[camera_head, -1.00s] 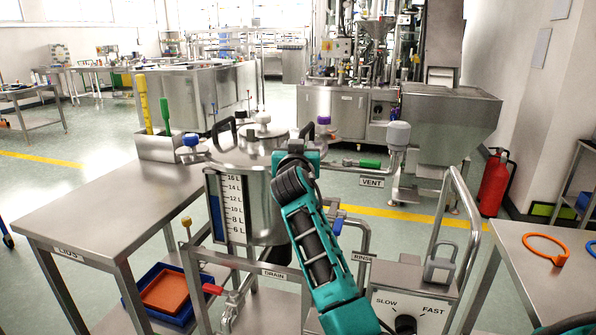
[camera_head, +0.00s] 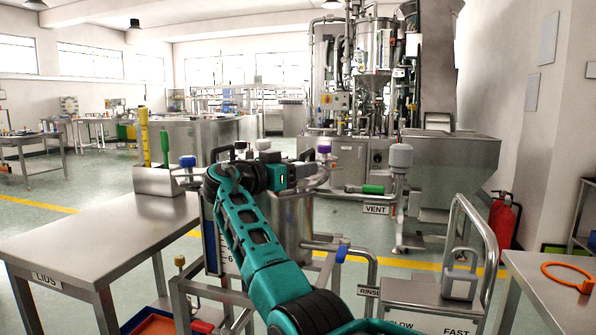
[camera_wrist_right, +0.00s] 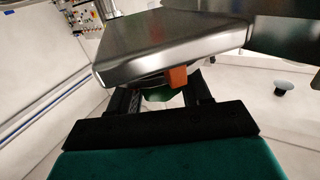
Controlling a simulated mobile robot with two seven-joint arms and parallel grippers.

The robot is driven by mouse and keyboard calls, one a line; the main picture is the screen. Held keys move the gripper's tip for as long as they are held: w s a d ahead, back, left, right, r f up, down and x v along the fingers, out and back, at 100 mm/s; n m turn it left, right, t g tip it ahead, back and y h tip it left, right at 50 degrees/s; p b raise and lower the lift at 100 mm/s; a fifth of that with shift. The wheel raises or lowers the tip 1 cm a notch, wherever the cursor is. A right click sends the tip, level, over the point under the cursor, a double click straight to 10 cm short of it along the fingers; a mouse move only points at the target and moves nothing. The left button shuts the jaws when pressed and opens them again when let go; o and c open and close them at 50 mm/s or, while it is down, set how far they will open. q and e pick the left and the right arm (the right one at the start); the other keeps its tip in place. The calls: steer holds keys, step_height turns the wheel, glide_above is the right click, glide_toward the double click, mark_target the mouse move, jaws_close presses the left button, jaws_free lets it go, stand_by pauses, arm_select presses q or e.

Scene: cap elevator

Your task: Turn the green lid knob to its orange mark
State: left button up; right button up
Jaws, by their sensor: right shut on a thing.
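The green lid knob (camera_wrist_right: 158,94) shows in the right wrist view, partly hidden between my fingers. The orange mark (camera_wrist_right: 177,78) is a small block just beside and above it, against a shiny metal part (camera_wrist_right: 165,45). My right gripper (camera_wrist_right: 160,100) is shut on the green knob. In the head view my right arm crosses the steel vessel (camera_head: 290,215), and the right gripper (camera_head: 308,173) is at its upper part. The knob is hidden from the head view there. My left gripper is not in view.
A blue knob (camera_head: 187,161), a white knob (camera_head: 262,145) and a purple knob (camera_head: 323,147) stand around the vessel top. A green vent handle (camera_head: 373,189) and a grey cap (camera_head: 400,157) are to the right. A steel table (camera_head: 105,235) at left is mostly clear.

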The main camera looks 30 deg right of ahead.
steer(key=shift+m+g, duration=0.8)
steer(key=shift+g, duration=0.4)
steer(key=o, duration=1)
steer(key=shift+c, duration=0.2)
steer(key=a+p, duration=0.2)
steer(key=a, duration=1)
steer(key=shift+s+a, duration=0.4)
